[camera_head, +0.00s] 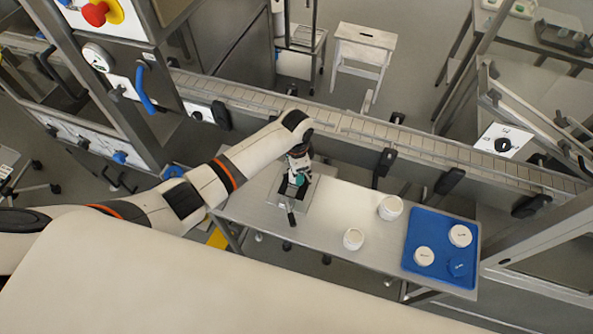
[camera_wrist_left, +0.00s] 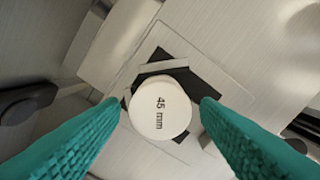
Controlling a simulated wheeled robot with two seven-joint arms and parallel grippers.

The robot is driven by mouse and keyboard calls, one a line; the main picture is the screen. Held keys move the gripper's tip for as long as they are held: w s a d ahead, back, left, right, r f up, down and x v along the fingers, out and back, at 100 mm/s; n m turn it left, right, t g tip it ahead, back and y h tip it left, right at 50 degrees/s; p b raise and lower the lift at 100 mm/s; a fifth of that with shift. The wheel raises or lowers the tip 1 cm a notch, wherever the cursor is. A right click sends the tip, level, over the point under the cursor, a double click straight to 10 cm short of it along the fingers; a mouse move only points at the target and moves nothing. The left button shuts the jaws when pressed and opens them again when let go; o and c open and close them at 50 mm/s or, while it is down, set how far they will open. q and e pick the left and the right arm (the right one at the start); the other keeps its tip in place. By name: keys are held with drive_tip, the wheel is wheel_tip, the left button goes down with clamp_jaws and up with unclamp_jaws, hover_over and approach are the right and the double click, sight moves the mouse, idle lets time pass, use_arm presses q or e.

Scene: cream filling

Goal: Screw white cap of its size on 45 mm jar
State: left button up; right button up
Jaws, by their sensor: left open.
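A white round top marked "45 mm" (camera_wrist_left: 160,107) sits in the middle of the left wrist view, over the dark jaws of a holder (camera_wrist_left: 190,78). Whether it is a cap alone or a cap on a jar cannot be told; anything beneath it is hidden. My left gripper (camera_head: 299,179) is above the holder plate (camera_head: 316,192) in the head view. In the wrist view its teal fingers (camera_wrist_left: 160,130) stand open on either side of the white top, with gaps visible. My right gripper is not in view.
Two white jars (camera_head: 390,207) (camera_head: 353,239) stand on the table (camera_head: 320,235) right of the holder. A blue tray (camera_head: 437,226) at the right end bears two white caps (camera_head: 460,235) (camera_head: 424,256) and a blue cap (camera_head: 457,267). A conveyor (camera_head: 400,140) runs behind the table.

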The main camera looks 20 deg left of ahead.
use_arm(q)
drive_tip(key=n, duration=0.4)
drive_tip(key=shift+n, duration=0.7)
drive_tip(key=n, duration=0.3)
drive_tip(key=shift+d, duration=0.1)
drive_tip(key=n, duration=0.2)
drive_tip(key=shift+n, duration=0.4)
drive_tip(key=shift+n, duration=0.6)
drive_tip(key=n, duration=0.4)
